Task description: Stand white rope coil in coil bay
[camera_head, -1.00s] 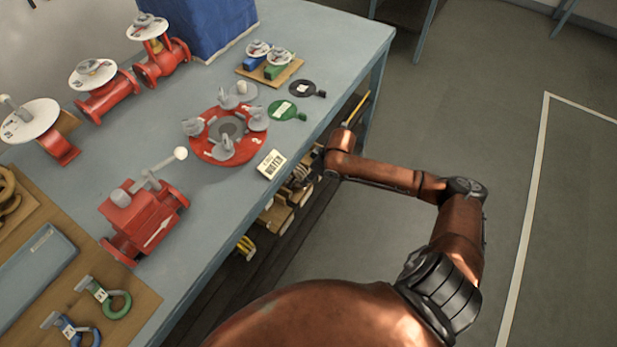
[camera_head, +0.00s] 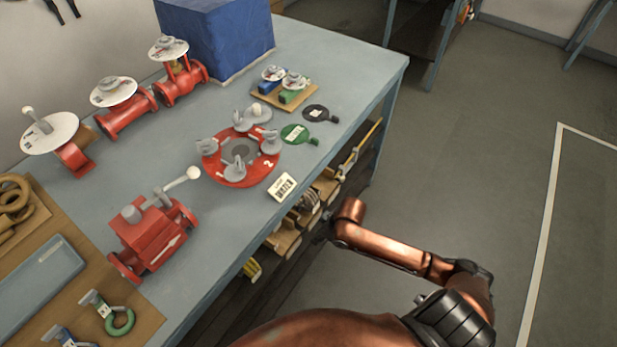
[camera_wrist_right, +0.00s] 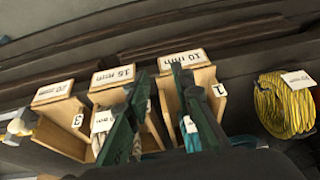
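A row of wooden coil bays shows in the right wrist view, with signs reading 10 mm, 15 mm (camera_wrist_right: 113,75) and 20 mm. A whitish rope coil (camera_wrist_right: 98,146) with a white tag sits at the 15 mm bay, partly hidden behind a finger; I cannot tell its full shape or lean. My right gripper (camera_wrist_right: 159,70) is open, its two dark green fingers apart in front of the 15 mm and 10 mm bays, with nothing clearly held. In the head view the right gripper (camera_head: 327,228) is at the shelf under the table's edge, mostly hidden. My left gripper is out of view.
A yellow coil (camera_wrist_right: 285,105) lies at the right in the wrist view. Teal rope (camera_wrist_right: 190,138) shows by the 10 mm bay. The blue-grey tabletop (camera_head: 330,65) carries red valves and a red round stand (camera_head: 212,168). The floor right of the table is clear.

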